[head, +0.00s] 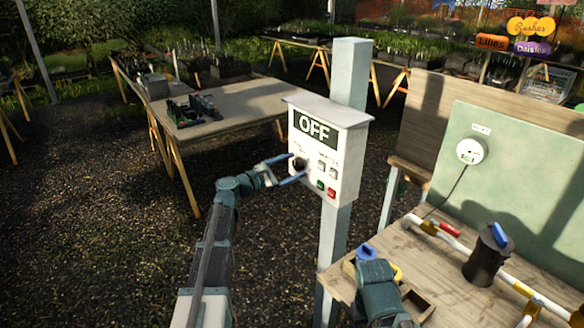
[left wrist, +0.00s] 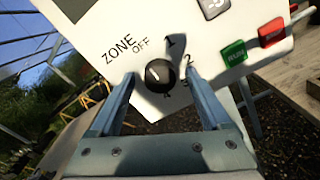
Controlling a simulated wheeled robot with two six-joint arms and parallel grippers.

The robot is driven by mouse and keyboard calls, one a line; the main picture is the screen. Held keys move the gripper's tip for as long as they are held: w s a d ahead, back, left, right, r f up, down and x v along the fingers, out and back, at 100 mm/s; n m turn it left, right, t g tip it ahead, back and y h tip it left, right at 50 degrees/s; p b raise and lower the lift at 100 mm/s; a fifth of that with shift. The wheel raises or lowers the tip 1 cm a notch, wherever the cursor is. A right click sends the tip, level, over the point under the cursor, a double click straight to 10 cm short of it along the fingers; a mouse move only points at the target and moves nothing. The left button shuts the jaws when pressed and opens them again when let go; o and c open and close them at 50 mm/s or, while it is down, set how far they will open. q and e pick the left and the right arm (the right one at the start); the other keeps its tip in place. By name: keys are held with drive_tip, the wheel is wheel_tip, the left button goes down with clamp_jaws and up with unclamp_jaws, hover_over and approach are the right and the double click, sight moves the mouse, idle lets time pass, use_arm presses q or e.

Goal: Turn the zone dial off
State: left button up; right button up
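The zone dial (head: 299,164) is a round black knob on the front of a white control box (head: 349,150). In the left wrist view the dial (left wrist: 160,76) shows a short white mark slanting up and left, toward the printed OFF. The numbers 1 and 2 are printed to its right. The box's green display (head: 314,128) reads OFF. My left gripper (head: 292,169) is open, with one finger on each side of the dial and visible gaps. My right gripper (head: 380,268) is over the workbench; its fingertips are not clear.
Green and red buttons (head: 331,193) sit low on the box, near my left gripper. A pale post (head: 337,245) carries the box. The workbench (head: 455,275) at right holds pipes, a dark container (head: 484,262) and a wooden tray. A table (head: 235,108) stands behind, left.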

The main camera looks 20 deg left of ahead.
use_arm(q)
drive_tip(key=v, duration=1.3)
drive_tip(key=shift+s+a, duration=0.25)
drive_tip(key=shift+s, duration=0.05)
drive_tip(key=s+d+f+m+g+y, duration=0.1)
drive_tip(key=s+d+f+m+g, duration=0.35)
drive_tip(key=d, duration=0.35)
drive_tip(key=s+d+f+m+g+y, duration=0.1)
drive_tip(key=s+d+f+m+g, duration=0.2)
drive_tip(key=d+f+m, duration=0.4)
drive_tip(key=s+d+f+m+g+y, duration=0.1)
drive_tip(key=s+d+f+m+g, duration=0.25)
drive_tip(key=d, duration=0.55)
drive_tip(key=s+f+m+g+y, duration=0.1)
drive_tip(key=s+f+m+y, duration=0.2)
drive_tip(key=s, duration=0.4)
drive_tip(key=s+d+f+m+g+y, duration=0.1)
drive_tip(key=s+f+m+g+y, duration=0.1)
drive_tip(key=s+m+y, duration=0.4)
drive_tip(key=shift+s+d+f+m, duration=0.25)
drive_tip(key=shift+s+f+m, duration=0.2)
drive_tip(key=shift+f+m, duration=0.6)
drive_tip(key=shift+r, duration=0.15)
